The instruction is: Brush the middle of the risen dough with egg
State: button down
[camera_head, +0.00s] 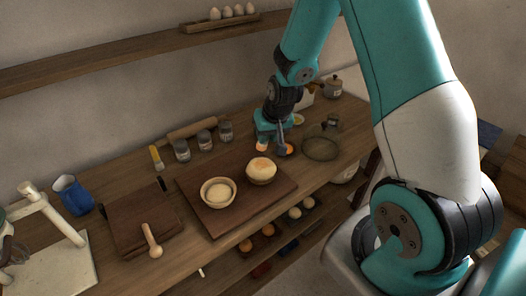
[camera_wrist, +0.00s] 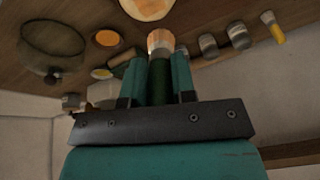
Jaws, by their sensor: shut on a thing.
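In the wrist view the dough (camera_wrist: 148,8) is cut off by the top edge. My gripper (camera_head: 272,135) is beyond the dough, towards the wall. It is shut on a brush with a dark green handle and pale bristles (camera_wrist: 160,41). The bristle tip shows just short of the dough in the wrist view; whether they touch cannot be told. A small bowl of orange egg (camera_wrist: 107,38) stands beside the brush, also in the head view (camera_head: 285,149).
A bowl of pale dough (camera_head: 217,193) shares the board. A round glass cover (camera_head: 321,148) stands right. A small yellow dish (camera_head: 298,119) is behind the gripper.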

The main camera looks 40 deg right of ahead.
notch_tip(320, 180, down, 8)
jog(key=s+b, duration=0.1)
jog(key=b, duration=0.4)
jog(key=shift+r+b, duration=0.25)
jog(key=shift+b, duration=0.1)
jog(key=shift+a, duration=0.1)
jog(key=shift+f+b, duration=0.7)
jog(key=shift+f, duration=0.15)
dwell(0.3)
jog(key=shift+w+r, duration=0.1)
jog(key=shift+w, duration=1.45)
